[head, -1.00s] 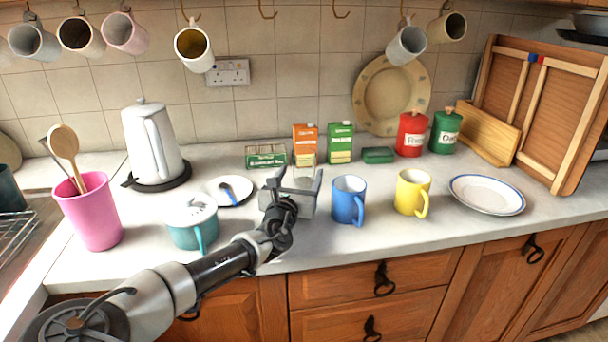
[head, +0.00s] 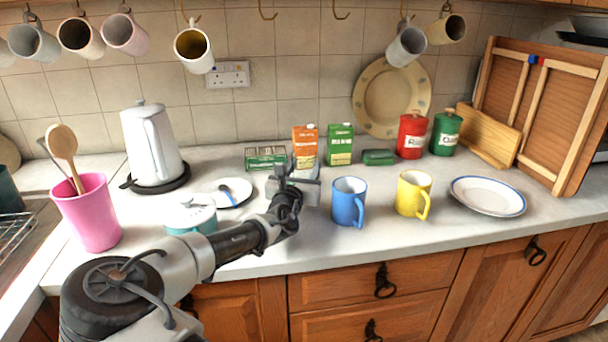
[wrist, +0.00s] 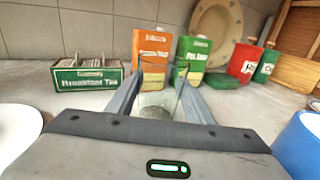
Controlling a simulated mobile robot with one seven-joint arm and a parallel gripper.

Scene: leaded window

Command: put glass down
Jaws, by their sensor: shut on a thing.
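A clear glass (wrist: 156,103) is between the two fingers of my gripper (wrist: 158,92) in the wrist view. The fingers are shut on its sides. The glass is see-through and hard to make out, and I cannot tell whether its base touches the worktop. In the head view my gripper (head: 299,176) is over the white worktop (head: 265,247), in front of an orange carton (head: 305,142) and left of a blue mug (head: 348,203). My gripper body hides most of the glass there.
A green tea box (wrist: 87,80) and a green carton (head: 340,145) stand behind my gripper. A yellow mug (head: 412,194) and a plate (head: 487,196) are to the right. A teal pot (head: 190,215), small plate (head: 231,193) and kettle (head: 150,145) are to the left.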

